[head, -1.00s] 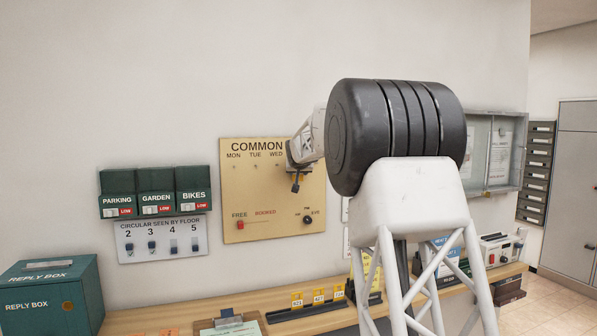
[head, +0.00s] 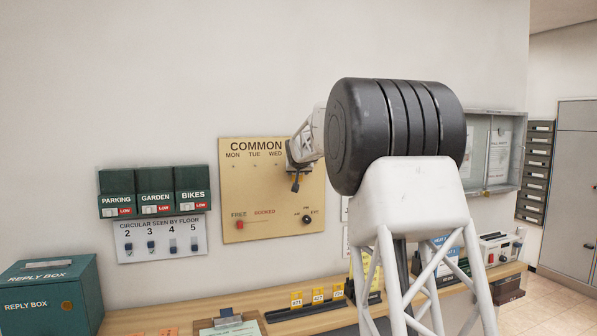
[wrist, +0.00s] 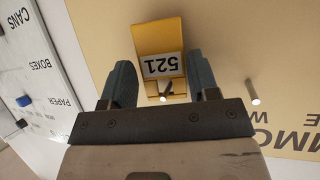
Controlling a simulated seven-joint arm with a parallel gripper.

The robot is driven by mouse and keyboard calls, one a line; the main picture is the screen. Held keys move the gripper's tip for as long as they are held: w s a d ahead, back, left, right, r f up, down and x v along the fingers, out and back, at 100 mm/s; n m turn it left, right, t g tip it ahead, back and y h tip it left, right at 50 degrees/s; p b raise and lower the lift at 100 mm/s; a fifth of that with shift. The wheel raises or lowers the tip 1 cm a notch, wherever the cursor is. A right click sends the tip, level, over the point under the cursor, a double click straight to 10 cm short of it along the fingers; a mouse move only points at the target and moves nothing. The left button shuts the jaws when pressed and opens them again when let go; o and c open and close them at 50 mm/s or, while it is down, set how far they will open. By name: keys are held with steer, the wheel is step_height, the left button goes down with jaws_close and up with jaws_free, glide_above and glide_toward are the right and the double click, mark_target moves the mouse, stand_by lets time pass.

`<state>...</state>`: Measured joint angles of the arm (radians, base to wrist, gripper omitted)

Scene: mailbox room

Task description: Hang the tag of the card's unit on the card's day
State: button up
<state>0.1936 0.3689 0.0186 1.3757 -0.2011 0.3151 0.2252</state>
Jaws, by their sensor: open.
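My gripper (wrist: 160,66) is open in the wrist view, one finger on each side of a yellow tag (wrist: 157,36) reading 521, upside down there. The tip of a peg (wrist: 165,90) shows in front of the tag's near end; the tag appears to hang on it. Another peg (wrist: 252,92), near the partly seen "WE", is bare. In the head view my gripper (head: 296,183) is at the right of the COMMON board (head: 260,190), covering the day name there. MON, TUE and WED are readable. The card's writing cannot be read; a clipboard (head: 230,328) is cut off below.
A rack (head: 306,309) with several yellow tags stands on the counter. The board has a FREE/BOOKED slider (head: 240,225) and an AM/EVE knob (head: 307,219). Green boxes (head: 155,190), a floor panel (head: 160,240) and a reply box (head: 50,295) are at left. My arm hides part of the counter.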

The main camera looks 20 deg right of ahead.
steer(key=shift+a+r, duration=0.1)
steer(key=shift+a, duration=0.2)
steer(key=v, duration=0.7)
steer(key=shift+s+d+r, duration=0.1)
steer(key=shift+s+d, duration=0.1)
steer(key=shift+s, duration=0.15)
steer(key=shift+s, duration=0.1)
stand_by(0.6)
